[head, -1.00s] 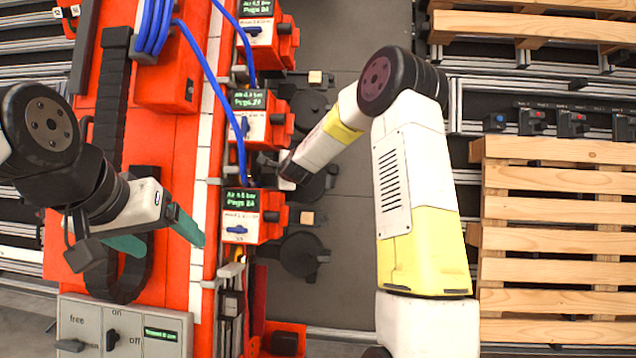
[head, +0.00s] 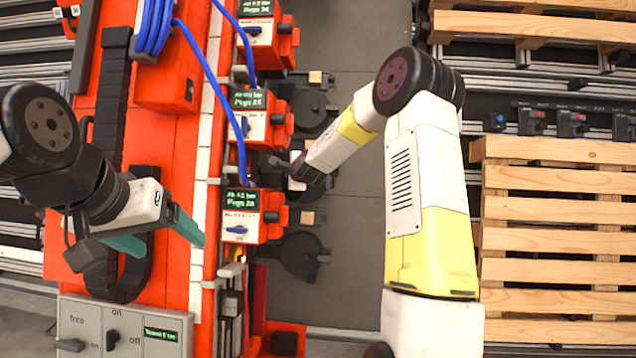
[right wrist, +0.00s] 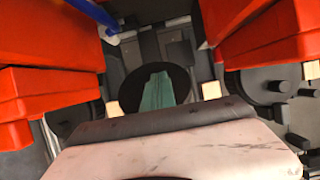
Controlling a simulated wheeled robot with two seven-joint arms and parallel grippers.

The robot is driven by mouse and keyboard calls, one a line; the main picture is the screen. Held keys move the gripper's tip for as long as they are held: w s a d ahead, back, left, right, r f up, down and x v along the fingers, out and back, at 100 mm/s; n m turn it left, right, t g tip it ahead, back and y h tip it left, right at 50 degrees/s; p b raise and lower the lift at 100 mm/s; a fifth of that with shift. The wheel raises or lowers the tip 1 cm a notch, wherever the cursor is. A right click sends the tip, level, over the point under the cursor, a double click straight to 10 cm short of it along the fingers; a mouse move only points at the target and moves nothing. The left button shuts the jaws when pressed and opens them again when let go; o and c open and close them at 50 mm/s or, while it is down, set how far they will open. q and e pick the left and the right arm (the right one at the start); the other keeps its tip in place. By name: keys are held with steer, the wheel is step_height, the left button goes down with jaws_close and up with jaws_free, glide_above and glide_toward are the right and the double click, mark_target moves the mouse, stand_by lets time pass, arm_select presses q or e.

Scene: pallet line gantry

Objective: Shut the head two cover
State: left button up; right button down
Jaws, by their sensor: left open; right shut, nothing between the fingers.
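Three red heads with green displays line the gantry's right side: an upper one (head: 268,38), a middle one (head: 262,118) and a lower one (head: 252,215). Their numbers are too small to read, so I cannot tell which is head two. Dark round parts sit beside them, one upper (head: 308,108) and one lower (head: 300,256); whether these are covers, open or shut, is unclear. My right gripper (right wrist: 155,92) is shut and empty, its teal fingers in front of a dark round part (right wrist: 181,82). My left gripper (head: 160,240) is open above the red gantry deck.
A control panel (head: 85,325) with switches is at the lower left. Blue hoses (head: 208,75) run along the heads. Wooden pallets (head: 555,208) stand at the right. Small tan blocks (head: 307,218) sit by the round parts.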

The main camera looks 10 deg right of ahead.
steer(key=shift+w+d+f, duration=0.15)
steer(key=shift+d+f, duration=0.1)
steer(key=shift+d, duration=0.75)
steer(key=shift+w+d+f, duration=0.1)
steer(key=shift+d+f, duration=0.1)
steer(key=shift+d, duration=0.85)
steer(key=shift+w+d+f, duration=0.25)
steer(key=shift+d, duration=0.3)
steer(key=shift+w+d+f, duration=0.2)
steer(key=shift+w+d, duration=0.05)
steer(key=shift+d, duration=0.35)
steer(key=shift+w+d+f, duration=0.25)
steer(key=shift+d, duration=0.3)
steer(key=s+a+r, duration=0.1)
steer(key=s+r, duration=0.3)
steer(key=s, duration=0.3)
steer(key=shift+s+a, duration=0.15)
steer(key=shift+a, duration=0.15)
stand_by(0.4)
